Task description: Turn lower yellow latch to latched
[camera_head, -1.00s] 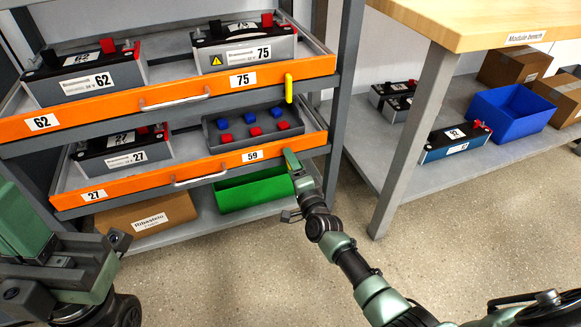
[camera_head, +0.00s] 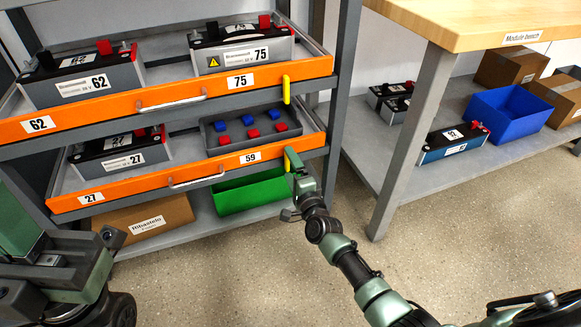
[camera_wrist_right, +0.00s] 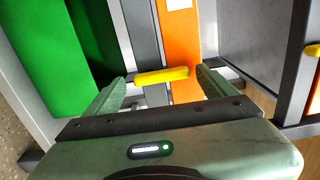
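The lower yellow latch (camera_head: 290,159) is at the right end of the lower orange tray front (camera_head: 222,160), partly hidden by my right gripper. In the right wrist view the latch (camera_wrist_right: 162,75) lies crosswise over the orange front and the grey frame. My right gripper (camera_head: 293,172) is at this latch. In the wrist view its two fingers (camera_wrist_right: 163,88) are apart, one on each side of the latch, with gaps showing. The upper yellow latch (camera_head: 286,89) hangs roughly upright at the upper tray. My left arm is at the lower left; its gripper's opening cannot be made out.
Battery modules (camera_head: 118,152) and a grey bin (camera_head: 210,141) of red and blue pieces sit in the trays. A green bin (camera_head: 250,193) and a cardboard box (camera_head: 145,219) are below. A bench leg (camera_head: 413,140) stands to the right; the floor between is clear.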

